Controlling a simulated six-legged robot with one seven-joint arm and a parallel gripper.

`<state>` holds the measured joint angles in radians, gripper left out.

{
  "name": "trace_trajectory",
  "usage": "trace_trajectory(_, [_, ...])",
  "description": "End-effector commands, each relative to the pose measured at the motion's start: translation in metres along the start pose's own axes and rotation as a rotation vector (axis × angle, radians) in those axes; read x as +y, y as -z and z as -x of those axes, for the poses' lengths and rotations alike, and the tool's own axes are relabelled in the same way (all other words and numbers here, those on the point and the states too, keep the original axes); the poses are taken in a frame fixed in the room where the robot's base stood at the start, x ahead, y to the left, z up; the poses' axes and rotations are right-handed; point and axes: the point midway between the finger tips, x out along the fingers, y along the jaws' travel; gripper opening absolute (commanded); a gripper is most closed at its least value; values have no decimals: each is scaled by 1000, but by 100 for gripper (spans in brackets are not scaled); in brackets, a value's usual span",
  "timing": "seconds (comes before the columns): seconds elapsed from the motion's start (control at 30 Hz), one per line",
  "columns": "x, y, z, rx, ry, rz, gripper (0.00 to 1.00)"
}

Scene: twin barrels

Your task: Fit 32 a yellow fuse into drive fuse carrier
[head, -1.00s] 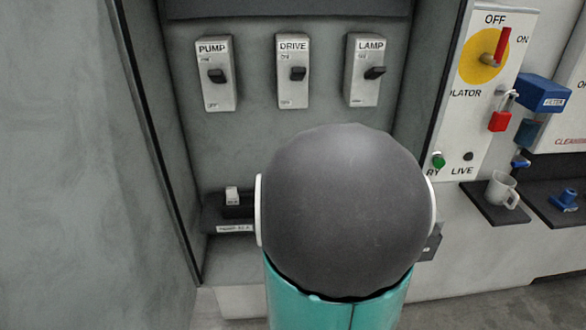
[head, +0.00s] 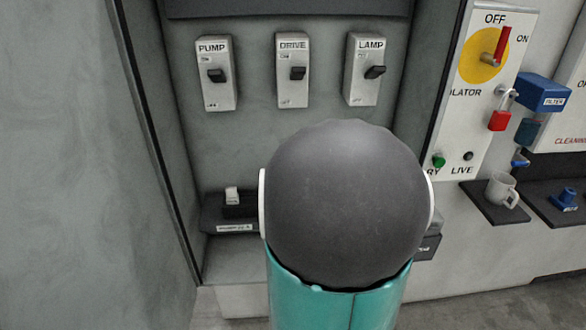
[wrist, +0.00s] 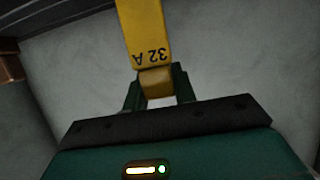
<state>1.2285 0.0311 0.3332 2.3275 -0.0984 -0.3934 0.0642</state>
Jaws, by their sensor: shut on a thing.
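The yellow fuse (wrist: 143,30), marked 32 A, shows in the wrist view, where its far end runs out of the top of the picture. My gripper (wrist: 157,78) is shut on the fuse's near end, with one dark green finger on each side. In the head view my own arm hides the gripper, the fuse and the middle of the cabinet's lower part. The drive fuse carrier cannot be made out in either view. The DRIVE switch (head: 292,72) is on the back panel above my arm.
A carrier (head: 232,208) with a white piece stands left of my arm; another labelled block (head: 428,245) shows partly at right. PUMP (head: 215,74) and LAMP (head: 366,70) switches flank DRIVE. At right are the isolator (head: 484,58), a red padlock (head: 499,121) and a mug (head: 502,189).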

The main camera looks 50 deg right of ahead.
Motion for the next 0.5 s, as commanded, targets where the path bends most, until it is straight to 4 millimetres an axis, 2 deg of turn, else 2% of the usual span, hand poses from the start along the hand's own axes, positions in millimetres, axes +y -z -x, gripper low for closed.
trace_trajectory(0.5, [0, -11, -4, 0, 0, -1, 3])
